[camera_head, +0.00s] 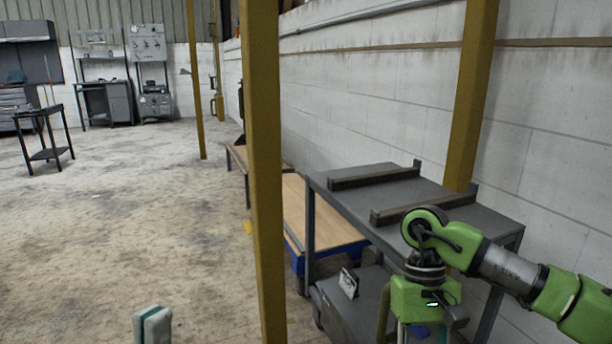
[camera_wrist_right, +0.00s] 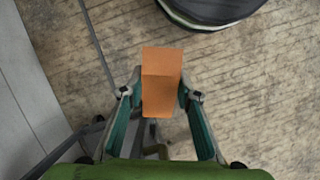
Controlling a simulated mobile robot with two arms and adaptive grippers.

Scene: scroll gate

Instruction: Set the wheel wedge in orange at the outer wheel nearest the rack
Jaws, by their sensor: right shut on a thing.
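The orange wheel wedge (camera_wrist_right: 161,82) is in the right wrist view, between the two teal-padded fingers of my right gripper (camera_wrist_right: 160,105), which is shut on it. The wedge hangs over a rough concrete floor. A dark rounded thing with a pale rim (camera_wrist_right: 212,8), possibly a wheel, is cut off at the top of that view, apart from the wedge. In the head view my right arm reaches in from the right, with its hand pointing down; the wedge does not show there. One fingertip area of my left gripper (camera_head: 152,325) shows at the bottom edge; its opening is unclear.
A grey shelved rack (camera_head: 335,205) with dark bars on top stands against the white wall, beside my right arm. A low wooden-topped platform (camera_head: 318,215) lies behind. The concrete floor (camera_head: 120,220) at left is open.

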